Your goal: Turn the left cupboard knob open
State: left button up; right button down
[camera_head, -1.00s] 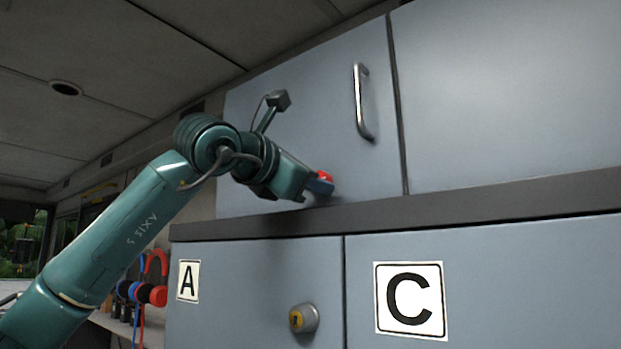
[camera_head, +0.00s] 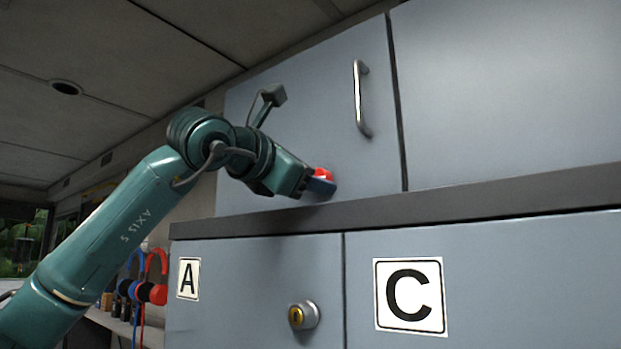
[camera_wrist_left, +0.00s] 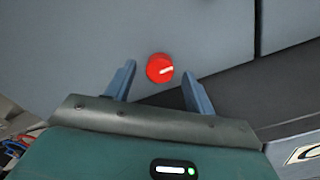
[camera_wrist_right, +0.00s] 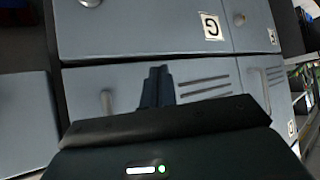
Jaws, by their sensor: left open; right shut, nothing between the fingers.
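The red cupboard knob (camera_head: 323,174) sits low on the upper left cupboard door (camera_head: 300,110). In the left wrist view the round knob (camera_wrist_left: 160,68) carries a white mark pointing to the right. My left gripper (camera_head: 318,188) is open in front of the door. In its wrist view the two blue fingers (camera_wrist_left: 157,84) stand apart on either side of the knob, which shows between and slightly beyond the tips. I cannot tell whether they touch it. My right gripper (camera_wrist_right: 157,72) is shut and empty, seen only in its own wrist view.
A metal handle (camera_head: 361,98) stands out from the same door, right of the knob. A dark ledge (camera_head: 420,205) runs below it. Lower doors carry labels A (camera_head: 188,279) and C (camera_head: 410,296) and a lock (camera_head: 303,315). Headphones (camera_head: 155,285) hang at the left.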

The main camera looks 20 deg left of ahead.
pick_arm(q)
jog(key=b+v, duration=0.4)
jog(key=v, duration=0.8)
jog(key=shift+s, duration=0.2)
pick_arm(e)
jog(key=shift+w+a+f+t+y, duration=0.2)
jog(key=shift+a+f+t+y, duration=0.1)
jog(key=shift+a+f, duration=0.3)
pick_arm(q)
jog(key=shift+a, duration=0.1)
pick_arm(e)
jog(key=shift+w+r, duration=0.15)
jog(key=shift+r, duration=0.05)
